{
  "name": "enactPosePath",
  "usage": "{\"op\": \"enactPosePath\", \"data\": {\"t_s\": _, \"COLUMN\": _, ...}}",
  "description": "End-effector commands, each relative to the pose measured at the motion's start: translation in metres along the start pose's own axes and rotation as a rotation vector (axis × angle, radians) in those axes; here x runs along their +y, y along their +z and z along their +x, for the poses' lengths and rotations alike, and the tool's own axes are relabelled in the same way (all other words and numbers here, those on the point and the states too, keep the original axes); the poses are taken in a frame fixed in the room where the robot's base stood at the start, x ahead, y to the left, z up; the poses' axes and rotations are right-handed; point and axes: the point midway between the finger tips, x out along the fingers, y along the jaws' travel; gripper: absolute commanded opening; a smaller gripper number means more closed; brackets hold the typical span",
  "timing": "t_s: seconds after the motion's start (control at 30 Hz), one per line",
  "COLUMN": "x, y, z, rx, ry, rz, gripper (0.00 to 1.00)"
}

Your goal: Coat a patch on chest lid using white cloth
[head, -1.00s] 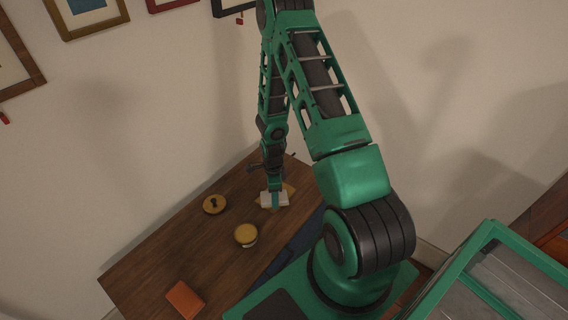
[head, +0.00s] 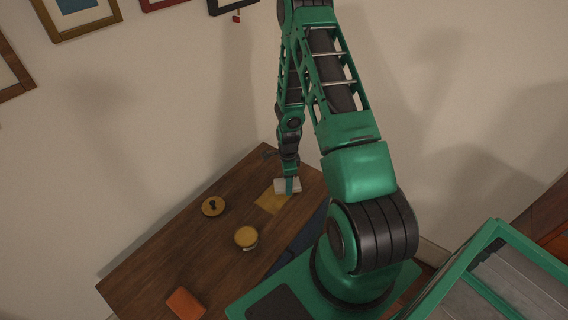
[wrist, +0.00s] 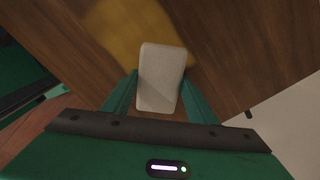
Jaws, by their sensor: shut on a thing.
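My gripper (head: 288,188) is shut on the white cloth (head: 283,185), a pale, rounded block-like pad. In the wrist view the white cloth (wrist: 161,80) sits between the two green fingers. The chest lid (head: 165,240) is a brown wooden top. A yellowish patch (head: 271,200) lies on it, just left of and below the cloth in the head view. The patch (wrist: 122,30) also shows in the wrist view, partly behind the cloth. I cannot tell whether the cloth touches the lid.
A round yellow-lidded container (head: 246,238), a round brass piece with a dark knob (head: 213,206) and an orange block (head: 186,303) stand on the wooden top. Framed pictures (head: 76,14) hang on the wall behind.

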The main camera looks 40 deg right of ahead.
Motion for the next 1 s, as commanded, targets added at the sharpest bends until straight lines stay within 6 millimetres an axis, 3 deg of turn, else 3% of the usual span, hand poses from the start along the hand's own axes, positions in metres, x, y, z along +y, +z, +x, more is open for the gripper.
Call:
{"op": "enactPosePath", "data": {"t_s": 0.2, "x": -0.007, "y": -0.007, "z": -0.005, "rx": 0.0, "ry": -0.002, "rz": -0.005, "gripper": 0.35}}
{"op": "enactPosePath", "data": {"t_s": 0.27, "x": -0.007, "y": -0.007, "z": -0.021, "rx": 0.0, "ry": -0.005, "rz": -0.004, "gripper": 0.35}}
{"op": "enactPosePath", "data": {"t_s": 1.0, "x": -0.006, "y": -0.009, "z": -0.079, "rx": 0.0, "ry": -0.001, "rz": -0.002, "gripper": 0.35}}
